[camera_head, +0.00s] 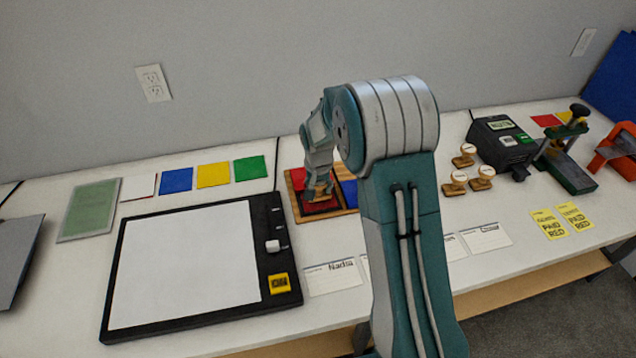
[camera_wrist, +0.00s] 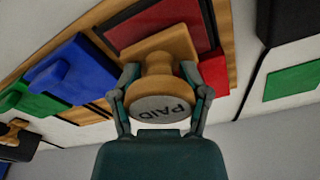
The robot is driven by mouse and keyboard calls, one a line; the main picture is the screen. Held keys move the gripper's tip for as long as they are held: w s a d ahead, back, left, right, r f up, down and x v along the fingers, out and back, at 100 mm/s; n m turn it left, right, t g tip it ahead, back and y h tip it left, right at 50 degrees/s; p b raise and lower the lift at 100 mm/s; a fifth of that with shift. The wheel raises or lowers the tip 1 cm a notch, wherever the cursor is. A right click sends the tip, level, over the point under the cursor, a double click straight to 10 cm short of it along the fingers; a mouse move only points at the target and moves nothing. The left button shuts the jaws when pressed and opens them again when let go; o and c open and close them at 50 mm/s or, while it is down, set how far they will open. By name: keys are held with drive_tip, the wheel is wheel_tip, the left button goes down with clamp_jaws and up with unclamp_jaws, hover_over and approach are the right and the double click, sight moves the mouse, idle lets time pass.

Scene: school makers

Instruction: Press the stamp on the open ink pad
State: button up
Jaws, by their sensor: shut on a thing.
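My gripper (camera_wrist: 160,88) is shut on a wooden stamp (camera_wrist: 162,62) by its handle. The handle's round grey top, facing the wrist camera, reads PAID. The stamp's square wooden base is over the open red ink pad (camera_wrist: 145,18), which lies in a wooden tray. In the head view my gripper (camera_head: 318,188) is down at the red pad (camera_head: 299,179), with the stamp mostly hidden by my arm. I cannot tell whether the stamp's face touches the pad.
A blue pad (camera_wrist: 75,75) and a green pad (camera_wrist: 30,102) sit beside the red one. Several wooden stamps (camera_head: 456,182) stand right of my arm. Name cards (camera_head: 332,276) lie in front, and a black-framed white board (camera_head: 185,268) is at left.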

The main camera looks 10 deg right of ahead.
drive_tip(key=shift+a, duration=0.15)
idle(0.3)
drive_tip(key=shift+f, duration=0.65)
idle(0.8)
drive_tip(key=shift+r, duration=2.55)
